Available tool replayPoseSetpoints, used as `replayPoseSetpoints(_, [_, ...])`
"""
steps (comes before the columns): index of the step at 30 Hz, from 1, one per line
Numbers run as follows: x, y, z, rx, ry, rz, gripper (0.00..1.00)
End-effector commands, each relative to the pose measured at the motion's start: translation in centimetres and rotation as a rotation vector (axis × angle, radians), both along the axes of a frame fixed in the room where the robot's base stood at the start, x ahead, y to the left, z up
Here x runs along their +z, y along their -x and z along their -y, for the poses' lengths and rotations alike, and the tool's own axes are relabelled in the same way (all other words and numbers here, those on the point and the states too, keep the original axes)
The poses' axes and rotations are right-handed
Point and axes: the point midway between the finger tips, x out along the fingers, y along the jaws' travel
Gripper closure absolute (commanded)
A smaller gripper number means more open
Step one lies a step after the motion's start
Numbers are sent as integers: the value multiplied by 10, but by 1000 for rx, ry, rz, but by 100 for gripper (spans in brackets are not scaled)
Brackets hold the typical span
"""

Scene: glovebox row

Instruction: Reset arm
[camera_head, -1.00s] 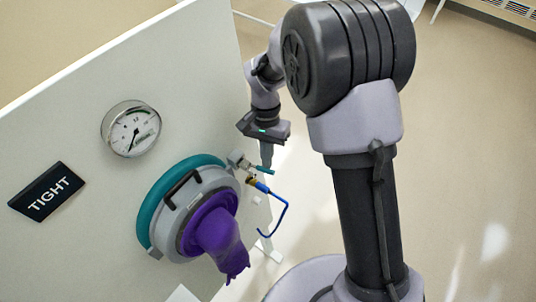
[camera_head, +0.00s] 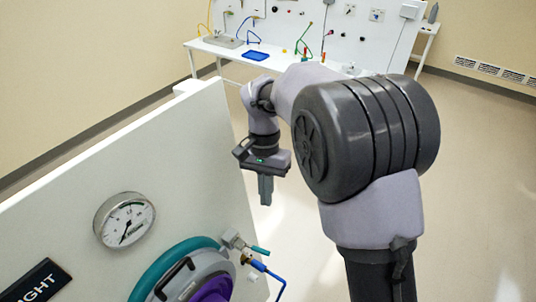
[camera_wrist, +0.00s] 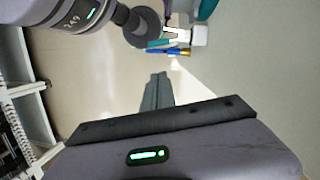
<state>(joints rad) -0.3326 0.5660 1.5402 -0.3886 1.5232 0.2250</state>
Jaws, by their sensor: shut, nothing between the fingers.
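My gripper (camera_head: 265,190) points down in the head view, beside the right edge of the white panel and above the valve fitting. It is shut and empty. In the wrist view its closed fingers (camera_wrist: 156,92) stand over bare floor, apart from everything. The valve fitting (camera_head: 233,240) with a teal handle (camera_head: 260,251) and a blue hose (camera_head: 276,275) sits at the panel's right edge. The fitting (camera_wrist: 192,35) also shows at the top of the wrist view.
The white panel (camera_head: 190,140) carries a round gauge (camera_head: 124,220), a dark sign (camera_head: 38,282) partly cut off, and a teal-ringed glove port (camera_head: 160,268) with a purple glove. A white bench (camera_head: 270,62) with hoses stands at the back. Open floor (camera_head: 480,180) lies to the right.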

Motion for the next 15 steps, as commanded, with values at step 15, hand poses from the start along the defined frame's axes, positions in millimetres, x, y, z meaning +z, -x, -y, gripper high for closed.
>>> replayPoseSetpoints(15, [-138, 131, 98, -24, -199, 523, 100])
